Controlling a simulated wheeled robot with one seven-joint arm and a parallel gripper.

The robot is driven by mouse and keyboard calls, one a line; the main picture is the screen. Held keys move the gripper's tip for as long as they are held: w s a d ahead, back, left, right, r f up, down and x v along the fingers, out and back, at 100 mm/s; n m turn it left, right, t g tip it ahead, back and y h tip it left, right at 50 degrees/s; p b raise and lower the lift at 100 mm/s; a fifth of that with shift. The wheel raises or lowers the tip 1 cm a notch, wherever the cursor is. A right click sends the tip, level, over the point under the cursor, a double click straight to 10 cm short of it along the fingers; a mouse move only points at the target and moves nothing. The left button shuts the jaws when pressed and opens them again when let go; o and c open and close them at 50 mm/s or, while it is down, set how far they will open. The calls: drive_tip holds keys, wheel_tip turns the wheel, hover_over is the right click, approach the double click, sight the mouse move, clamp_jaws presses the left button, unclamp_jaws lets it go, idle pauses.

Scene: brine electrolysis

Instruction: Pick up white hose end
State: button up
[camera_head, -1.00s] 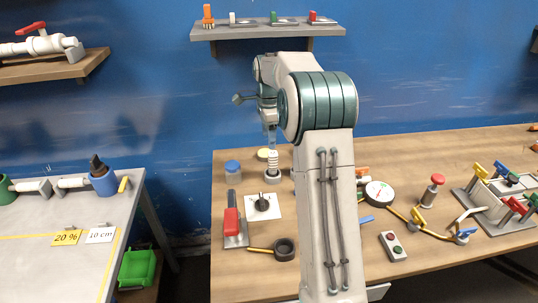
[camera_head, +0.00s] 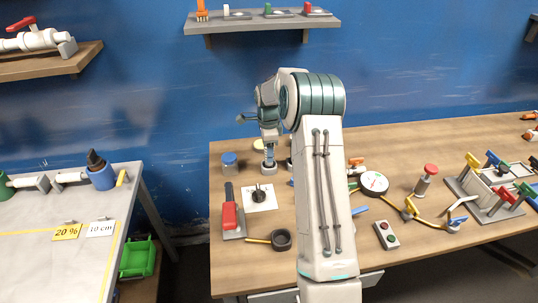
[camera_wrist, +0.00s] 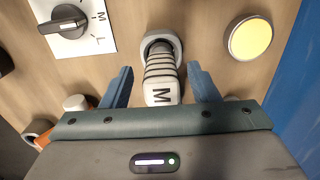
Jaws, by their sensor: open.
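The white hose end (camera_wrist: 161,72) is a ribbed white piece marked "M". In the wrist view it stands in a round grey holder (camera_wrist: 174,43) on the wooden table. My gripper (camera_wrist: 160,72) is open, with one blue finger on each side of the hose end and a visible gap on both sides. In the head view my gripper (camera_head: 269,163) is low over the back left of the table, and I cannot make out the hose end behind it.
A selector knob plate (camera_wrist: 72,27) and a yellow round disc (camera_wrist: 250,38) flank the holder. A blue wall stands behind the table.

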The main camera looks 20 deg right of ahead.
drive_tip(key=shift+d+f+p, duration=0.2)
drive_tip(key=shift+f+p, duration=0.1)
drive_tip(key=shift+f, duration=1.25)
drive_tip(key=shift+c, duration=0.3)
drive_tip(key=c, duration=1.1)
drive_tip(key=shift+o, duration=0.2)
